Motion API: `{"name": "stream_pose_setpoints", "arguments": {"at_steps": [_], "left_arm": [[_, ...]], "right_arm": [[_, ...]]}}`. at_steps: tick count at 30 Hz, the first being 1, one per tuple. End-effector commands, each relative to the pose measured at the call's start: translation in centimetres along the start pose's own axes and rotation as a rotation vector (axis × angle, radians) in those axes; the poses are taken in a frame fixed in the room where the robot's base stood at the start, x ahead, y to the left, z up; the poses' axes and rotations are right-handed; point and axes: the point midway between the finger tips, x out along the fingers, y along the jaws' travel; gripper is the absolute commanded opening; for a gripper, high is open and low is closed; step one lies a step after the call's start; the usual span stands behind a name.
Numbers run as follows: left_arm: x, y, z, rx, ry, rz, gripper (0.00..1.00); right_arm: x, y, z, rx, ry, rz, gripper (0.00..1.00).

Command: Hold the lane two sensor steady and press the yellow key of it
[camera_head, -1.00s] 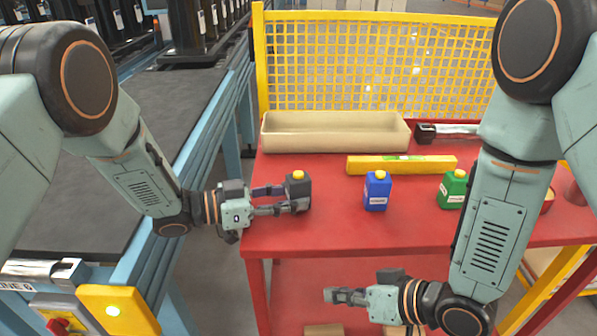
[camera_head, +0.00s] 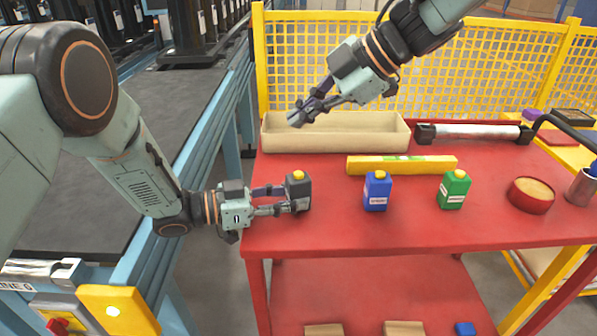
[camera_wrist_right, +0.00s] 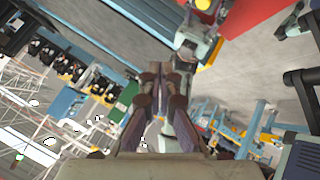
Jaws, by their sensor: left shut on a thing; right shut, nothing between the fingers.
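The sensor (camera_head: 298,192) is a small dark grey block with a yellow key (camera_head: 298,175) on its top. It stands upright near the front left corner of the red table. My left gripper (camera_head: 285,199) is shut on it from the left, its fingers hiding part of its sides. My right gripper (camera_head: 305,111) is shut and empty. In the head view it appears above and behind the sensor, in front of the beige tray. In the right wrist view its closed fingers (camera_wrist_right: 160,80) show at the centre. I cannot make out the sensor there.
A blue bottle (camera_head: 377,192) and a green bottle (camera_head: 453,190) stand to the right, both yellow-capped. Behind them lie a yellow bar (camera_head: 402,165) and the beige tray (camera_head: 280,143). A red round tin (camera_head: 530,196) is farther right. A yellow mesh fence (camera_head: 330,60) closes the back.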

Motion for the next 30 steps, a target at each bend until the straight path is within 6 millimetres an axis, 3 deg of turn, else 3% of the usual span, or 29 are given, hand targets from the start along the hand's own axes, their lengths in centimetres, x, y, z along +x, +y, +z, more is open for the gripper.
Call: {"name": "stream_pose_setpoints", "arguments": {"at_steps": [14,30], "left_arm": [[0.0,0.0,0.1,-0.001,-0.002,0.0,0.16],[0.0,0.0,0.1,-0.001,-0.002,0.0,0.16]], "right_arm": [[-0.2,0.5,0.0,-0.027,-0.016,0.003,0.0],[4.0,-2.6,3.2,-0.024,-0.015,0.002,0.0]]}}
